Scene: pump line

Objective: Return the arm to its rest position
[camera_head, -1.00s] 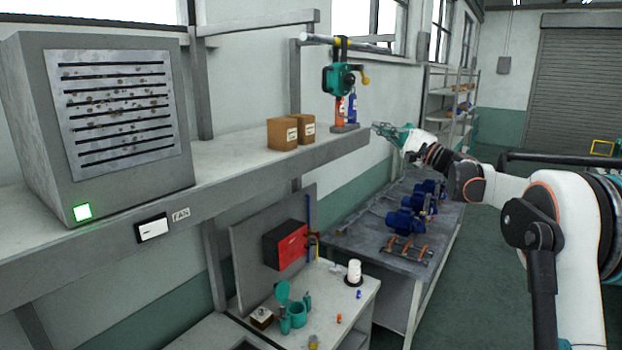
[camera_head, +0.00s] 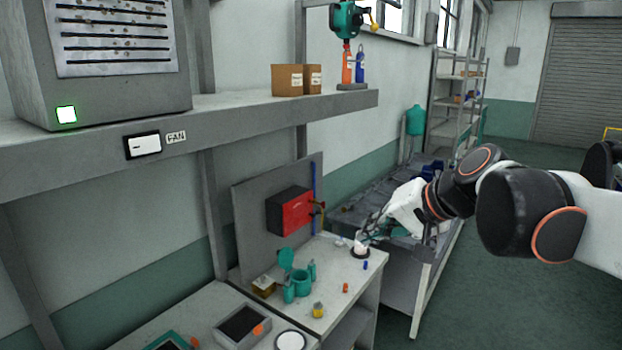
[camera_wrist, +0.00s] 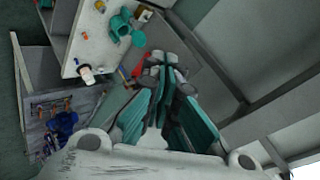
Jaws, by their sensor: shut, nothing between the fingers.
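My arm reaches in from the right in the head view, its gripper (camera_head: 364,236) hanging low over the near end of the pump bench, beside the white workbench. In the wrist view the teal fingers of my gripper (camera_wrist: 168,85) are shut with nothing seen between them. In the head view the gripper partly covers the white roll (camera_head: 360,249) on the workbench; I cannot tell whether they touch.
The shelf (camera_head: 235,112) with the fan box (camera_head: 118,55) and brown cartons (camera_head: 287,80) runs above. The red box (camera_head: 290,212) hangs on a panel. Teal cups (camera_head: 298,282) and small parts stand on the workbench (camera_head: 335,285).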

